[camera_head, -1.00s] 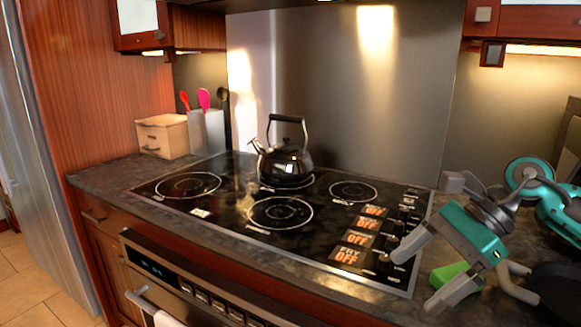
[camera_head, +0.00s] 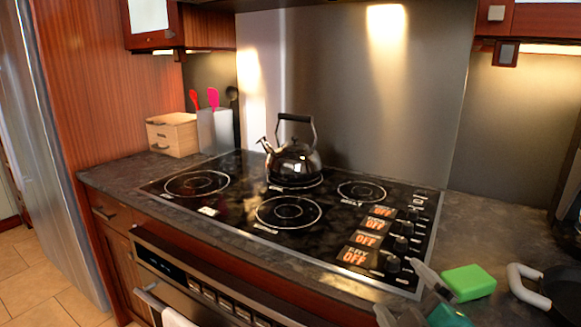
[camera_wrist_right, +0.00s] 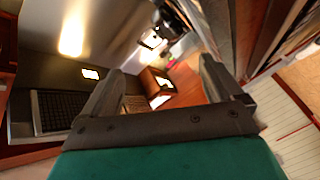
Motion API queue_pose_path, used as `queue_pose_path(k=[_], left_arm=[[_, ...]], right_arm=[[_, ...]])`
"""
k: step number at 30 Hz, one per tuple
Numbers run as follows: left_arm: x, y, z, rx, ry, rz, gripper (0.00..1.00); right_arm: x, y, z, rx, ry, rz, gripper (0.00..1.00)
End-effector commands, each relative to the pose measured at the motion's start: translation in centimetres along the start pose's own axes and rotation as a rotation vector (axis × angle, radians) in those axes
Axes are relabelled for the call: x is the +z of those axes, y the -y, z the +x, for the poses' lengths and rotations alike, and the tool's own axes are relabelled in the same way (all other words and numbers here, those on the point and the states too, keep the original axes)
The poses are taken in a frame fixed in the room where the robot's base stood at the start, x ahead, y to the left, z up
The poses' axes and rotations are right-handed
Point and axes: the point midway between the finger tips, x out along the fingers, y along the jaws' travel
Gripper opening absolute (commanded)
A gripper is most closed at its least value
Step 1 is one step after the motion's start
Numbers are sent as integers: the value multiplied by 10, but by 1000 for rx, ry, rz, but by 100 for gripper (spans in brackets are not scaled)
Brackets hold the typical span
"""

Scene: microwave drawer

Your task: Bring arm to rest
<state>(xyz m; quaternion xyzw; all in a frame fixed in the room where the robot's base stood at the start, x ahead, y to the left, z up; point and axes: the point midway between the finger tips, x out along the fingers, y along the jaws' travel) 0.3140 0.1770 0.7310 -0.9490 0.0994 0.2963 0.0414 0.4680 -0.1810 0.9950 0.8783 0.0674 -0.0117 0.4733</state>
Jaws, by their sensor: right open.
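My right gripper (camera_head: 406,295) is at the bottom edge of the head view, in front of the stove's right corner. Its two grey fingers are apart with nothing between them, and only a bit of its teal body shows. In the right wrist view the same gripper (camera_wrist_right: 161,68) has its fingers spread wide and empty, with the tilted room behind them. My left gripper is in neither view.
A black cooktop (camera_head: 330,215) with a kettle (camera_head: 292,162) fills the counter's middle. A green sponge (camera_head: 468,282) lies just right of my gripper. A dark pan (camera_head: 560,290) with a grey handle is further right. The oven front (camera_head: 205,290) is below.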

Motion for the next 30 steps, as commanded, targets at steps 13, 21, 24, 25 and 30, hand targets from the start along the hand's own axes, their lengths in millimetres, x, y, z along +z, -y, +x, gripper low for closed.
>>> queue_pose_path(k=[13, 21, 24, 25, 30], left_arm=[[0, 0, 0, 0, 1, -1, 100], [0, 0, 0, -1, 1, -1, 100], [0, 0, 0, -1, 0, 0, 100], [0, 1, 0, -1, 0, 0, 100], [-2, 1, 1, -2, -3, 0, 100]], right_arm=[[100, 126, -141, -446, 772, 637, 93], [107, 160, -216, -598, 1059, 803, 93], [111, 168, -206, -582, 1023, 811, 93], [112, 170, -202, -576, 1008, 813, 93], [117, 182, -184, -541, 925, 826, 93]])
